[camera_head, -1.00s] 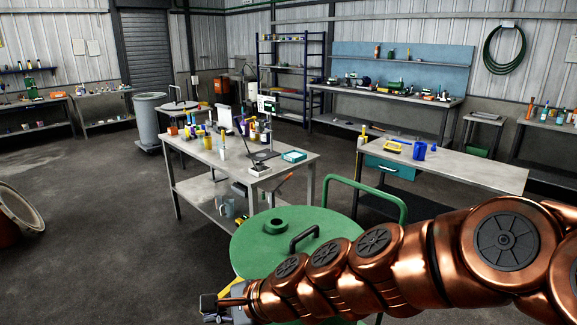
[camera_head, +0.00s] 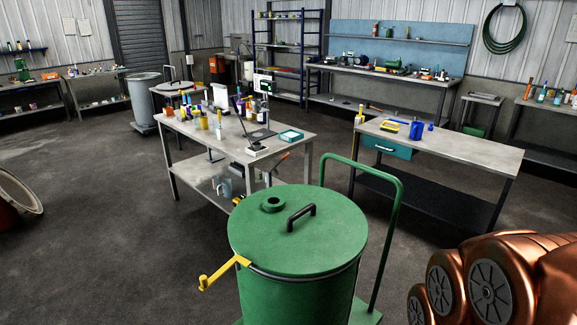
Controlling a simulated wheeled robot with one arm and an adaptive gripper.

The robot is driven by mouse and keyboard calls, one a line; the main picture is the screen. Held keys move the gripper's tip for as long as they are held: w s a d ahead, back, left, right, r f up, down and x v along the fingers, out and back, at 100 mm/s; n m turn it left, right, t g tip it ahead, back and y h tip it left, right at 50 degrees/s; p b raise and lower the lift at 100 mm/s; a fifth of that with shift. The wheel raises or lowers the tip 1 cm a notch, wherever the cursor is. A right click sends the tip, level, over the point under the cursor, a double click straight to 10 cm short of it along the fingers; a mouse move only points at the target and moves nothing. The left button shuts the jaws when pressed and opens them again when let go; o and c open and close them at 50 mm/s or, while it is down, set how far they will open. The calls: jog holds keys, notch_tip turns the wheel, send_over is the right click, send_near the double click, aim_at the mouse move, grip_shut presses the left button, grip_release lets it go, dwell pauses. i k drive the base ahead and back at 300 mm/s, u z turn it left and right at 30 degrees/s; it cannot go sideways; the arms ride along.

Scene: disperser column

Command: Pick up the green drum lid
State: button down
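The green drum lid (camera_head: 318,246) lies flat on top of the green drum (camera_head: 300,297), in the lower middle of the head view. A yellow lever (camera_head: 225,272) sticks out to the left from the drum's rim, just below the lid. My copper-coloured arm shows only at the lower right corner, apart from the drum. My gripper is outside the picture.
The drum stands on a green cart with a tall tube handle (camera_head: 397,220) at its right. A steel table (camera_head: 190,140) with bottles is behind, another bench (camera_head: 470,153) at right. Open floor (camera_head: 110,240) lies to the left.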

aim_at(301, 230)
jog(key=z, duration=0.5)
jog(key=k, duration=0.6)
jog(key=z, duration=0.2)
jog(key=i, duration=0.95)
jog(key=u, duration=1.3)
jog(key=i, duration=0.55)
jog(key=u, duration=0.65)
